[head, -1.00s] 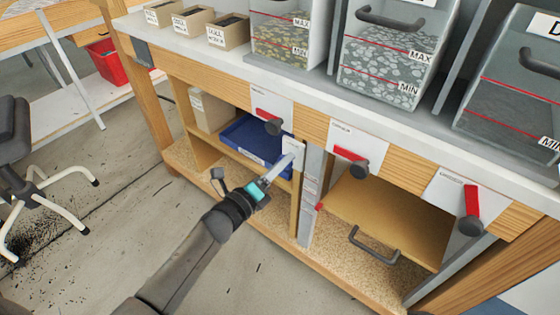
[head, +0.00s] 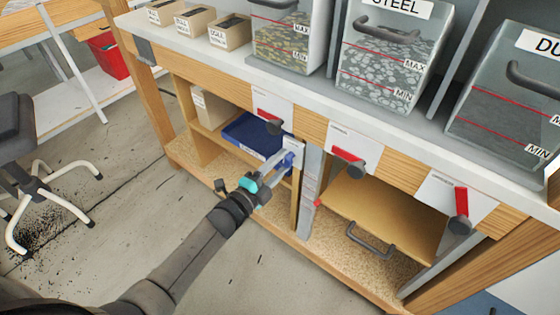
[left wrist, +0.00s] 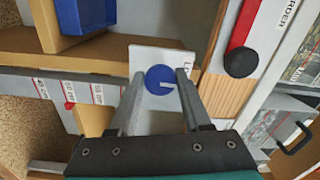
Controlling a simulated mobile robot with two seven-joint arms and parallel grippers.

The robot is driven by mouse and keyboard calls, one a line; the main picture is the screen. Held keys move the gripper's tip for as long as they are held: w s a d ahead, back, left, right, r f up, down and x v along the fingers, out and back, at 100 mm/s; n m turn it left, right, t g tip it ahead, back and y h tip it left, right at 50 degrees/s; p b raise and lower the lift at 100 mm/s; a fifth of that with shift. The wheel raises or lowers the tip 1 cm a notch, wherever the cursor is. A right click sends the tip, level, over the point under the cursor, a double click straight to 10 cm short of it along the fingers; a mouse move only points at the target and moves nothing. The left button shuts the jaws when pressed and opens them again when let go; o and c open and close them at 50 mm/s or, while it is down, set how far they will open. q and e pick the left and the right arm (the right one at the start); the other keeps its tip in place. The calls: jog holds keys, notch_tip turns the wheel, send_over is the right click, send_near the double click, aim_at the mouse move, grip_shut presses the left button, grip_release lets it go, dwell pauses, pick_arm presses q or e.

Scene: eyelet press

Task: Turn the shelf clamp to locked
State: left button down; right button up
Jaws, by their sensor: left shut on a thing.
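The shelf clamp shows in the left wrist view as a round blue knob (left wrist: 160,79) with a pale mark pointing right. It sits on a white plate (left wrist: 150,55) whose lettering is mostly hidden; an "L" shows. In the head view the white plate (head: 292,145) is on the post between the two shelf bays. My left gripper (head: 286,161) reaches it, and its two fingers (left wrist: 158,82) are shut on the knob, one on each side. In the head view the fingers largely hide the knob. My right gripper is in neither view.
A blue tray (head: 245,136) lies on the shelf left of the post. Red levers with dark knobs hang close by: left (head: 268,118), middle (head: 349,158) and right (head: 461,208). A tan board with a dark handle (head: 370,240) is at right. Clear bins stand above.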

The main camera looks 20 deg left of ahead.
pick_arm(q)
jog(key=shift+n, duration=0.4)
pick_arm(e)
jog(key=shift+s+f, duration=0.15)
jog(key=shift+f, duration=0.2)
pick_arm(q)
jog(key=shift+c, duration=1.8)
grip_release()
jog(key=shift+s, duration=0.2)
jog(key=p+v, duration=0.4)
jog(key=v, duration=1)
jog(key=shift+s+a, duration=0.2)
jog(key=shift+s, duration=0.15)
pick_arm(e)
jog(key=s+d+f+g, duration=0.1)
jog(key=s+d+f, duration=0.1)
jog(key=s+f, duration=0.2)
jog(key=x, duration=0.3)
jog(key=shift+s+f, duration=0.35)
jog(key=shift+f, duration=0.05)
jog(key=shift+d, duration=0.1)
